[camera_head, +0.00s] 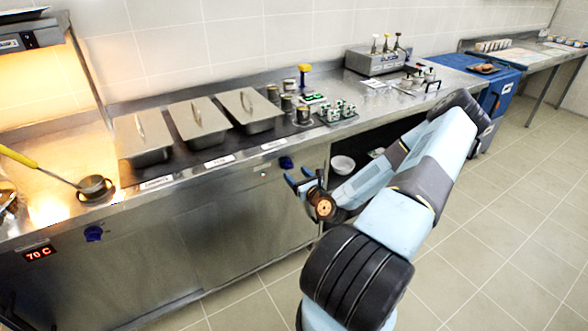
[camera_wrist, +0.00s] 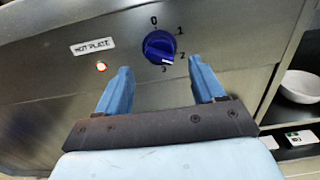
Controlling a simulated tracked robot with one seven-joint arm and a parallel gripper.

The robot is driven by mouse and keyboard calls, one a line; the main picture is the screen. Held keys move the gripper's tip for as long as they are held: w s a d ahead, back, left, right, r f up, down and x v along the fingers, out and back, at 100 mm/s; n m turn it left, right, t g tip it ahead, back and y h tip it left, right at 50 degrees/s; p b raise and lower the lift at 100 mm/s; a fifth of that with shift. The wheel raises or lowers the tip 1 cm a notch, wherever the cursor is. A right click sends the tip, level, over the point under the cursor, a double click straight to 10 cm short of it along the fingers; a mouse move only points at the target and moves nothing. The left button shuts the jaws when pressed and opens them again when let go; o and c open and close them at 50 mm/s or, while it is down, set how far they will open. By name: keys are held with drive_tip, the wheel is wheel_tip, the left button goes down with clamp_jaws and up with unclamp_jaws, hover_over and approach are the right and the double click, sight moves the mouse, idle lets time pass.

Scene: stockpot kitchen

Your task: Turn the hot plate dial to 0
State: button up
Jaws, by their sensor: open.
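The hot plate dial (camera_wrist: 159,47) is a round blue knob on the steel front panel (camera_wrist: 50,85), with the marks 0, 1, 2 and 3 around it. Its white pointer mark is at the lower right, near 3. A "HOT PLATE" label (camera_wrist: 92,46) and a lit red lamp (camera_wrist: 101,67) are to its left. In the head view the dial (camera_head: 286,162) is on the counter front, just above my gripper (camera_head: 302,182). My gripper also shows in the wrist view (camera_wrist: 160,82), with its two blue fingers open and empty, apart from the dial and below it in the picture.
Another blue dial (camera_head: 93,233) sits on the panel at the left, near a "70 C" display (camera_head: 39,253). Lidded pans (camera_head: 250,108) stand on the counter. An open shelf with a white bowl (camera_wrist: 301,86) is right of the panel. The tiled floor (camera_head: 480,240) is clear.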

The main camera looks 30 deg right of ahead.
sight(291, 167)
drive_tip(key=shift+w, duration=2.4)
